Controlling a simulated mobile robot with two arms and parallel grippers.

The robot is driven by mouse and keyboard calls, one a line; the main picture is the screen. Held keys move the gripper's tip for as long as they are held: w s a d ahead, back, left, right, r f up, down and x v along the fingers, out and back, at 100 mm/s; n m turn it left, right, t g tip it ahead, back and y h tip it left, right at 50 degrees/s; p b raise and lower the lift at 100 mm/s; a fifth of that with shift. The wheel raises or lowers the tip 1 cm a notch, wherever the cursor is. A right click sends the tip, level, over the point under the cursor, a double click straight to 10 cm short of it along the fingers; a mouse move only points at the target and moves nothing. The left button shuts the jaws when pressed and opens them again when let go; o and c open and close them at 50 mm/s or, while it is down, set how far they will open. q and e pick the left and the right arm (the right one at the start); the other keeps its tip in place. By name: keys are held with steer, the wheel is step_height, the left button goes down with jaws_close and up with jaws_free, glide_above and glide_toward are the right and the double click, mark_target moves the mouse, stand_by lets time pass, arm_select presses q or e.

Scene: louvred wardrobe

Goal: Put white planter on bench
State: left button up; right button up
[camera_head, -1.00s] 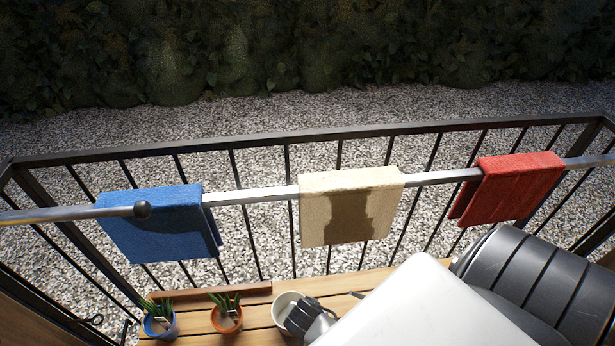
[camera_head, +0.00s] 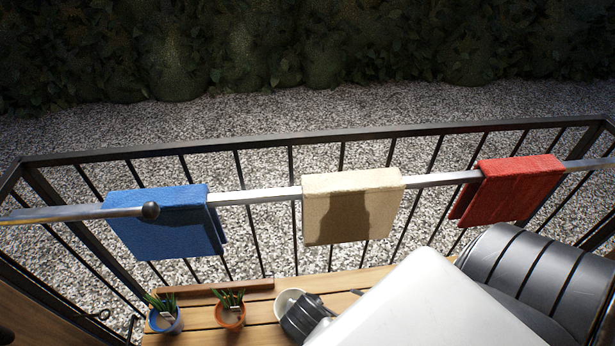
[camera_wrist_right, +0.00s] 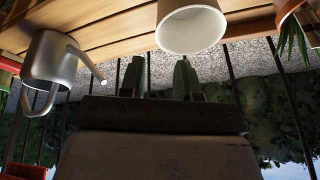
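In the right wrist view, which is upside down, the planter (camera_wrist_right: 190,30) is just beyond the fingertips. The two fingers of my right gripper (camera_wrist_right: 163,70) are apart with nothing between them. I cannot tell whether they touch the planter. My left gripper is not in view.
A blue planter (camera_head: 164,320) and a terracotta planter (camera_head: 229,315) stand left of the white one. A metal watering can (camera_wrist_right: 48,62) is on its other side. A rail (camera_head: 255,196) with blue, beige and red towels crosses above. Black railing (camera_head: 290,137) lies behind.

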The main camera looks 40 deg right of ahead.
steer(key=s+a+f+n+g+y, duration=0.1)
steer(key=s+f+n, duration=0.35)
steer(key=f, duration=0.45)
steer(key=s+a+f+n+y, duration=0.2)
steer(key=s+f+n, duration=0.25)
steer(key=f, duration=0.45)
steer(key=s+d+f+n, duration=0.2)
steer(key=s+d+f, duration=0.1)
steer(key=s, duration=0.4)
steer(key=s+d+f+n+g, duration=0.1)
steer(key=s+d+f+n, duration=0.1)
steer(key=s+f, duration=0.3)
steer(key=shift+s+d+f, duration=0.25)
steer(key=shift+s+d, duration=0.25)
steer(key=shift+s, duration=0.4)
steer(key=shift+s, duration=0.1)
